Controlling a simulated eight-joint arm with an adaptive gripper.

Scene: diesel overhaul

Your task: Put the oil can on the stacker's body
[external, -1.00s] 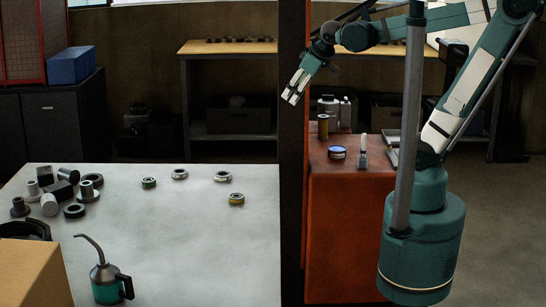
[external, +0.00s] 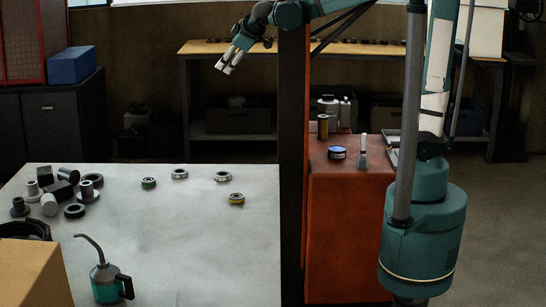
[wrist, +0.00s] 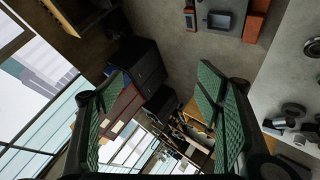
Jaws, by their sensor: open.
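The oil can (external: 106,284), teal and grey with a thin curved spout and a dark handle, stands upright on the near end of the pale table (external: 200,265). The stacker's orange body (external: 345,225) is right of the table, behind a dark upright mast (external: 292,130). My gripper (external: 225,67) is high above and beyond the table's far edge, far from the oil can. In the wrist view its two green-padded fingers are apart with nothing held between them (wrist: 160,80). I cannot make out the oil can in the wrist view.
On the orange body are a blue-topped tin (external: 337,153), a brush-like item (external: 363,152), a yellowish cylinder (external: 323,126) and bottles. Several rings and cylinders lie on the table's far side. A cardboard box (external: 35,270) is left of the can. The table's middle is clear.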

